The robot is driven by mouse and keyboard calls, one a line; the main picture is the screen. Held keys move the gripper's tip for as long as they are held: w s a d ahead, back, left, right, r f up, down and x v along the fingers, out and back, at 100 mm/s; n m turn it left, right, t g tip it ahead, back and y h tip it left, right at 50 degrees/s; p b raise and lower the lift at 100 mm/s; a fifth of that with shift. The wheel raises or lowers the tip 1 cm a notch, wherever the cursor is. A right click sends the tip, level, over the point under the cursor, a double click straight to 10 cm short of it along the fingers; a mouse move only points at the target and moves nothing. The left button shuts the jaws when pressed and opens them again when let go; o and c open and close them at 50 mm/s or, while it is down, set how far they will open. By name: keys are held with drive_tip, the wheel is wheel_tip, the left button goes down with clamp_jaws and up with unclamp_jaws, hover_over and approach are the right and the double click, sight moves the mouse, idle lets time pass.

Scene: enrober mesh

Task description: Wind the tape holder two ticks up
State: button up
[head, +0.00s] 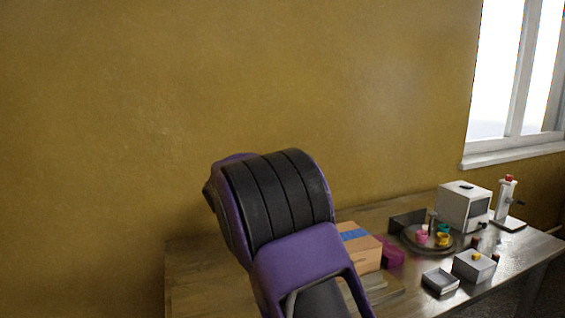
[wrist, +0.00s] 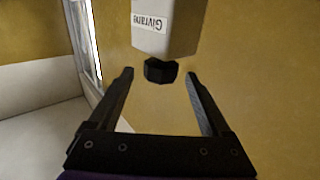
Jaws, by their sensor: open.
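In the wrist view my gripper (wrist: 159,76) is open and empty, with its two dark fingers apart. A black knob-like part (wrist: 160,70) shows between the fingertips in the picture; I cannot tell whether they touch it. No part is clearly marked as the tape holder, and no tick marks are readable. A magenta object (head: 393,252) lies beside a carton with blue tape (head: 362,253) in the head view. My arm hides the gripper there.
The wooden table (head: 205,275) holds a round tray (head: 408,243) with small coloured cups, a white boxy device (head: 465,207), a white stand with a red top (head: 507,200), a grey box (head: 475,267) and an open dark tray (head: 440,282). The table's left part looks clear.

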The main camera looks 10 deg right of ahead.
drive_tip(key=x, duration=0.5)
drive_tip(key=shift+w+d, duration=0.15)
drive_tip(key=shift+w, duration=0.05)
clamp_jaws()
